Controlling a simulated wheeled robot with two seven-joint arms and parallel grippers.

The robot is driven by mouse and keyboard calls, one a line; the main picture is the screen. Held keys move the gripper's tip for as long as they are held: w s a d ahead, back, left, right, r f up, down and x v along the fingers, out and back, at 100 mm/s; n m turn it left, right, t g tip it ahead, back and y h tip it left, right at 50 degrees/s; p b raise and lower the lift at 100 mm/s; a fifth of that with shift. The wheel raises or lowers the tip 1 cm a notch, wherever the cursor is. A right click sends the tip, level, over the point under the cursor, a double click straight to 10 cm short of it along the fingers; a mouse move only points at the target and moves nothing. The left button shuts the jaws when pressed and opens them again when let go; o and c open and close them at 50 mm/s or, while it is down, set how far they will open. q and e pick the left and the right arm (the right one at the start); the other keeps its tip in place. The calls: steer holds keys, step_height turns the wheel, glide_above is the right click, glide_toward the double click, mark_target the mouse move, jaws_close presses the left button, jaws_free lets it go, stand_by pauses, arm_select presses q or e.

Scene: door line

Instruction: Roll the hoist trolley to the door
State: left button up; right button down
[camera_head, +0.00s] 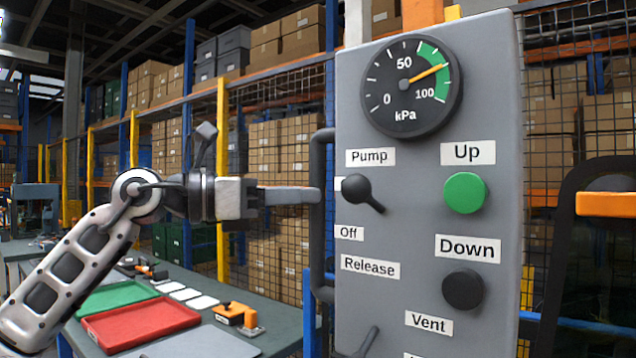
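The hoist trolley's grey control panel (420,220) stands upright close in front of me. It bears a round kPa gauge (412,85) with its needle in the green band, a green Up button (466,193), a black Down button (463,289) and a black Pump/Off/Release knob (361,191). A dark vertical handle (318,245) runs along the panel's left side. My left gripper (310,196) reaches in from the left, its fingers seen edge-on and closed at the handle bar. The trolley's base and wheels are out of view. My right gripper is not in view. No door can be made out.
A workbench (275,318) at lower left bears a red tray (140,324), a green tray (115,297) and orange parts (238,316). Mesh fencing with yellow posts (222,180) and box-filled shelving stand behind. A dark curved frame (556,255) stands at right.

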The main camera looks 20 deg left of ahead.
arm_select(q)
steer(key=x, duration=0.3)
steer(key=shift+w+d+p, duration=0.2)
steer(key=shift+d+p, duration=0.1)
steer(key=shift+p, duration=0.05)
jaws_close()
